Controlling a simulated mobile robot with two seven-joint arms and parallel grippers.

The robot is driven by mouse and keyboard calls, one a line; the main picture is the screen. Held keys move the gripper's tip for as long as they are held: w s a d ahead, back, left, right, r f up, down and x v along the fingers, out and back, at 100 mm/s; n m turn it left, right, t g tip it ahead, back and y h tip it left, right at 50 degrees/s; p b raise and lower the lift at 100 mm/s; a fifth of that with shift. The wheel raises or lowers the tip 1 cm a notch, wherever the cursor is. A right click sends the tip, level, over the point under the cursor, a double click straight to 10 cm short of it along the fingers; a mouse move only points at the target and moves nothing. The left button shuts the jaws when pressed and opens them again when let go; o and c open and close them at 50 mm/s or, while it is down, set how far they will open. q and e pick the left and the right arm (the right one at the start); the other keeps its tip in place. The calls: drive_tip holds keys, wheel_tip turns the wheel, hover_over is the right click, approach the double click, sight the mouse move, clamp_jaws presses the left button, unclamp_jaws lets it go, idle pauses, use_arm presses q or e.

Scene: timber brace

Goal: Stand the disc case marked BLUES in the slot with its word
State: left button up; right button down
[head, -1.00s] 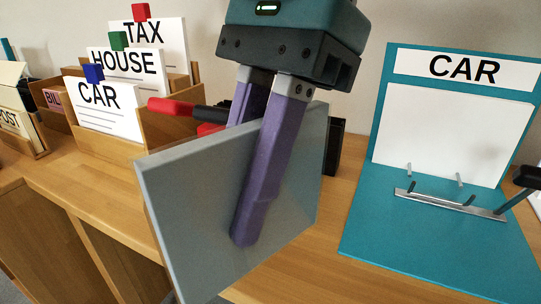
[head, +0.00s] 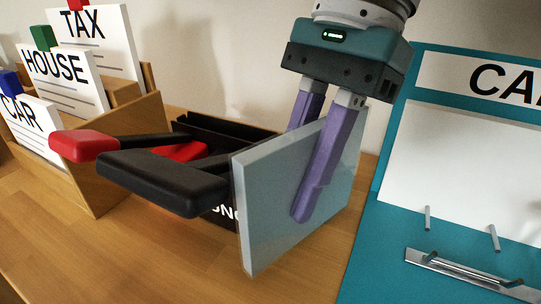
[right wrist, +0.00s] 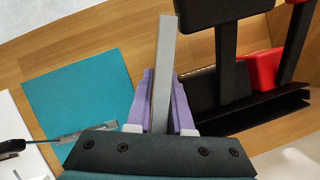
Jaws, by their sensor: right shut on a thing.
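My right gripper (head: 316,205) is shut on a flat grey-blue case (head: 268,215), one purple finger on its near face. The case is upright and slightly turned. The face toward me is plain and shows no word. In the right wrist view the case (right wrist: 165,70) shows edge-on between the purple fingers. A low black rack (head: 225,130) with ridges is behind and left of the case. White letters on its front are partly hidden by the case, so the word cannot be read in full. I cannot tell whether case and rack touch. My left gripper is not in view.
Black and red padded handles (head: 165,182) stick out in front of the rack. A wooden file box (head: 115,165) with CAR, HOUSE and TAX cards stands left. A teal CAR board (head: 385,240) with metal pegs stands right. Bare wooden table (head: 150,255) lies in front.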

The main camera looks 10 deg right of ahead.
wheel_tip(320, 180, down, 4)
drive_tip(key=b, duration=0.2)
drive_tip(key=shift+w+d+f+b, duration=0.1)
drive_tip(key=shift+w+f+b, duration=0.05)
drive_tip(key=shift+f+b, duration=0.15)
drive_tip(key=shift+w+r, duration=0.1)
drive_tip(key=shift+w, duration=0.1)
drive_tip(key=shift+d+f, duration=0.15)
drive_tip(key=shift+f, duration=0.1)
drive_tip(key=c, duration=1.1)
unclamp_jaws()
drive_tip(key=shift+r, duration=0.15)
